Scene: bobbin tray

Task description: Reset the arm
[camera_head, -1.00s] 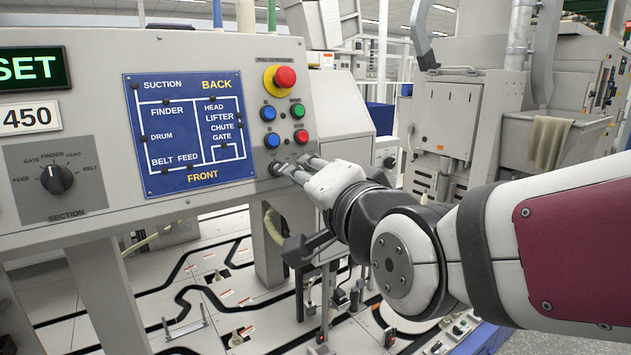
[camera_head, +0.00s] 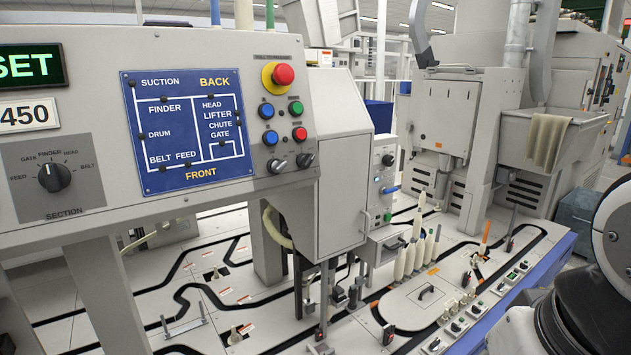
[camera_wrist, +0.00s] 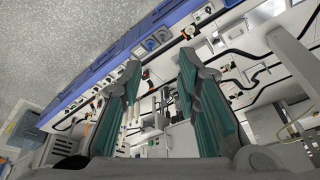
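My gripper (camera_wrist: 158,70) shows in the wrist view with its two green-padded fingers apart and nothing between them. Beyond the fingers lies the machine deck with its black tracks, seen tilted. In the head view my gripper is not visible; only part of my arm shows at the right edge. The control panel (camera_head: 90,215) stands at the left, clear of my arm. Its two small black knobs (camera_head: 290,162) sit below the coloured buttons, and nothing touches them.
A deck (camera_head: 240,330) with black tracks and several upright white bobbins (camera_head: 410,258) lies below the panel. A grey cabinet (camera_head: 450,125) and a trough with a cloth (camera_head: 547,140) stand behind. Grey floor (camera_wrist: 70,45) shows at upper left in the wrist view.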

